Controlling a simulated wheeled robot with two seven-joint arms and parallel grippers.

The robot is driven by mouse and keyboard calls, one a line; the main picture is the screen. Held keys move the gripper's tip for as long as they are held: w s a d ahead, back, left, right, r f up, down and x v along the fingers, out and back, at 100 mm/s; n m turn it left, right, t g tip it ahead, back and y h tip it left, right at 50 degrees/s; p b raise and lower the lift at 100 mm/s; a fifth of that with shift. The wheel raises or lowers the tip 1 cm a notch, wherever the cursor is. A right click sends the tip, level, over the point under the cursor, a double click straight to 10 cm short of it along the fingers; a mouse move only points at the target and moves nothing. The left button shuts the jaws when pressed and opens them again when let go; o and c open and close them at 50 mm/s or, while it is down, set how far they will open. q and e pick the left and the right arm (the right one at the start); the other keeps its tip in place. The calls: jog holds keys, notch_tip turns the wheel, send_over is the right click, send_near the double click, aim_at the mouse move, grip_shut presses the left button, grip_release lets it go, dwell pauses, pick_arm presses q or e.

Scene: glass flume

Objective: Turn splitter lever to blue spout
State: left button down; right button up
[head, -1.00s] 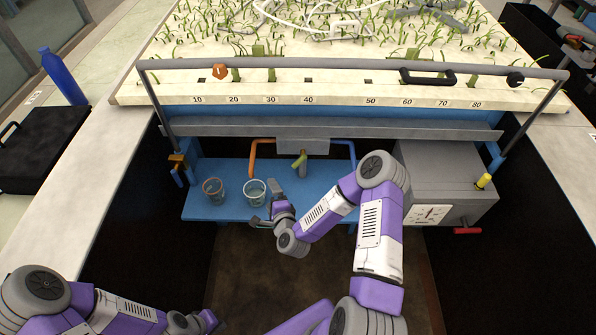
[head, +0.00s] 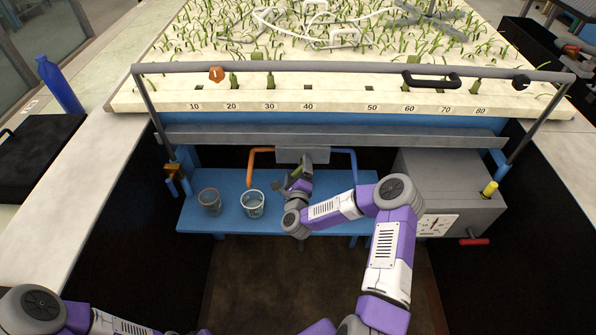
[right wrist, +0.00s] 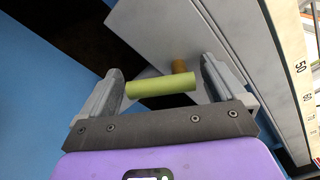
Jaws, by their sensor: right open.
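The splitter is a grey box (head: 302,154) under the flume's end channel. An orange spout (head: 252,160) leaves its left side and a blue spout (head: 349,153) its right. The yellow-green lever (head: 295,173) is at the front of the box, partly hidden by my right gripper (head: 301,174). In the right wrist view the lever's bar (right wrist: 160,85) lies crosswise between the two open fingers of my right gripper (right wrist: 161,67). A brownish pivot (right wrist: 179,66) shows behind it. The fingers are not closed on it. My left gripper is out of view; only its arm shows at bottom left.
Two clear cups stand on the blue shelf (head: 228,222): one (head: 209,202) at left, one (head: 253,204) left of my gripper. A grey cabinet (head: 450,180) with a dial and red handle is at right. A grey rail (head: 350,68) crosses above.

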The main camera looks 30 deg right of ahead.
jog(key=c, duration=1)
jog(key=shift+o, duration=0.2)
jog(key=shift+n, duration=0.4)
jog(key=n, duration=0.3)
jog(key=shift+s+d+f, duration=0.1)
jog(key=shift+d+f, duration=0.1)
jog(key=shift+d, duration=0.05)
jog(key=n, duration=0.2)
jog(key=shift+s+d+n+b, duration=0.15)
jog(key=shift+d+n+b, duration=0.15)
jog(key=shift+n, duration=0.1)
jog(key=n, duration=0.1)
jog(key=n+b, duration=0.1)
jog(key=n, duration=0.1)
jog(key=shift+s+d+f, duration=0.1)
jog(key=shift+s+d, duration=0.05)
jog(key=shift+d, duration=0.05)
jog(key=shift+s+d+n+b, duration=0.1)
jog(key=shift+d+n+b, duration=0.15)
jog(key=shift+n, duration=0.8)
jog(key=shift+s+d+n+b, duration=0.1)
jog(key=shift+n+b, duration=0.2)
jog(key=shift+n, duration=0.75)
